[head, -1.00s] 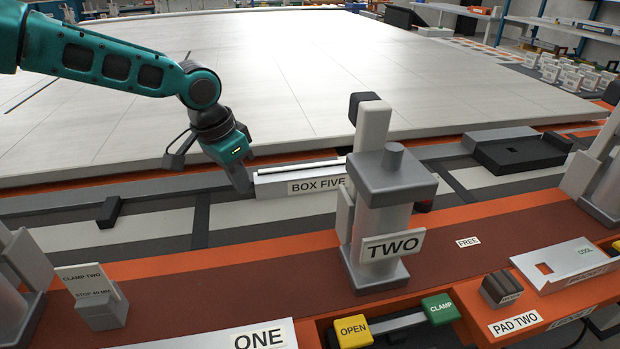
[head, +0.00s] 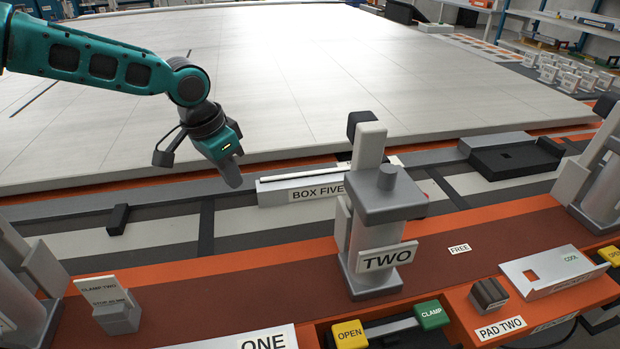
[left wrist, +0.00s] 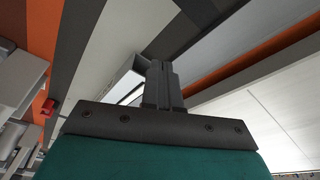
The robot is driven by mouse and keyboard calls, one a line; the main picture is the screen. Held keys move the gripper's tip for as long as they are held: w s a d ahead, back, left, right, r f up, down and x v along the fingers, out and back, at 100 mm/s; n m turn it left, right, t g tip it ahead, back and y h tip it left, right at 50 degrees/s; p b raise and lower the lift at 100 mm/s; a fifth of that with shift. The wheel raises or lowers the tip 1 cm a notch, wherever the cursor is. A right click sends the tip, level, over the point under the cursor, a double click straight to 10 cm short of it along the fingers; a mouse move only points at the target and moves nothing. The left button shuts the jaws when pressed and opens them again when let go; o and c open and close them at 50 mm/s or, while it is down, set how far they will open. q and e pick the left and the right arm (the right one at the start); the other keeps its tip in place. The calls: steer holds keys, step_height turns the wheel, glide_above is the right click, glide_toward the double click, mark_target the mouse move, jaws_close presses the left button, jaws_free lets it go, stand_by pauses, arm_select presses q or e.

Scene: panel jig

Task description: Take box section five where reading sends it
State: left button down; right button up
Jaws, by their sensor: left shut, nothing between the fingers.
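Box section five (head: 290,196), a long light grey box section labelled BOX FIVE, lies on the grey and white striped strip in front of the big pale panel. The clamp post labelled TWO (head: 385,225) hides its right part. My left gripper (head: 232,178) is shut and empty, just left of and above the box's left end, apart from it in the head view. Its closed fingers also show in the left wrist view (left wrist: 162,85), with a pale piece partly hidden behind them. My right gripper is not in view.
A yellow OPEN button (head: 349,334) and green CLAMP button (head: 431,315) sit before the post. A small block (head: 488,295) stands by the PAD TWO label; a white tray marked COOL (head: 545,272) is beside it. A card stand (head: 115,312) is front left.

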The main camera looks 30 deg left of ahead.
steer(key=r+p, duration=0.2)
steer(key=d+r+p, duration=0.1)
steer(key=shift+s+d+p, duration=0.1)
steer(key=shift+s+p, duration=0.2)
steer(key=shift+p, duration=0.1)
stand_by(0.5)
